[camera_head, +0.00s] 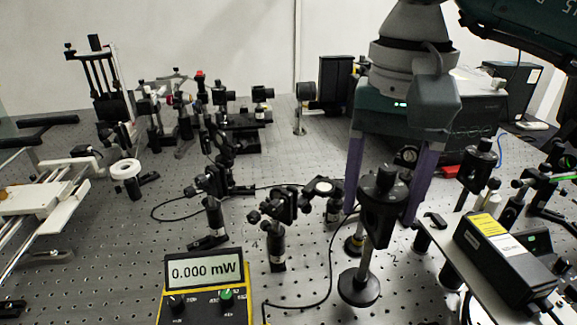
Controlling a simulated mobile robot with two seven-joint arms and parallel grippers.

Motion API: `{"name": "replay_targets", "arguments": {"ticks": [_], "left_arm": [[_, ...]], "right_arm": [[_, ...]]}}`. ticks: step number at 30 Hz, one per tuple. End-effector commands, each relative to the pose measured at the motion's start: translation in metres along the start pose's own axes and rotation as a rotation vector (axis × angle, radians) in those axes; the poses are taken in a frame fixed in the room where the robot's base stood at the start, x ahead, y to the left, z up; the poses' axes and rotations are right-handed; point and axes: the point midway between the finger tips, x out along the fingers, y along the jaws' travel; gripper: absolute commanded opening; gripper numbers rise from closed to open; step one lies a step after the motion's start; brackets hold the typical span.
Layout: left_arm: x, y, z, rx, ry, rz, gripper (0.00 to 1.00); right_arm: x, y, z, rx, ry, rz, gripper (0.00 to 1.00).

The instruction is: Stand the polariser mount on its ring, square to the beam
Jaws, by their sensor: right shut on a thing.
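My right gripper (385,205) comes down from the upper right, with purple fingers on either side of a black mount. The mount, which I take to be the polariser mount (383,207), has a black head on a silver post with a round black base (358,288). It leans a little, its head to the right of its base. I cannot tell whether the base touches the table. A second round black base (354,246) with a silver post stands just behind it. I cannot make out which marking or ring is the mount's own. My left gripper is not in view.
A power meter (205,285) reading 0.000 mW stands at the front, with a black cable (328,285) curving near the mount. Optics posts (275,245) stand left of the mount. A yellow-labelled black box (505,250) is at the right. The perforated table (150,235) has bare room at left.

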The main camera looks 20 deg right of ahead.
Motion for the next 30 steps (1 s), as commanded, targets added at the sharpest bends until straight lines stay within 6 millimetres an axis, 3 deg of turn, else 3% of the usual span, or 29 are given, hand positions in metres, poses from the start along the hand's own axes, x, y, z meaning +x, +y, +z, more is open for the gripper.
{"name": "replay_targets", "arguments": {"ticks": [9,22,23,30], "left_arm": [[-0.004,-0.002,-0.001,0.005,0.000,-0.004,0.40],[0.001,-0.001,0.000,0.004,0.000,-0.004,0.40],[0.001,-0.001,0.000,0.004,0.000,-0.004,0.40],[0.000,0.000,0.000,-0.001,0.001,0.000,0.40]], "right_arm": [[0.035,0.000,0.000,0.000,0.000,-0.001,0.00],[0.041,-0.001,-0.001,0.000,0.002,-0.003,0.00],[0.041,0.000,0.000,-0.001,0.000,0.000,0.69],[0.041,0.000,0.000,0.000,0.000,0.001,0.96]]}}
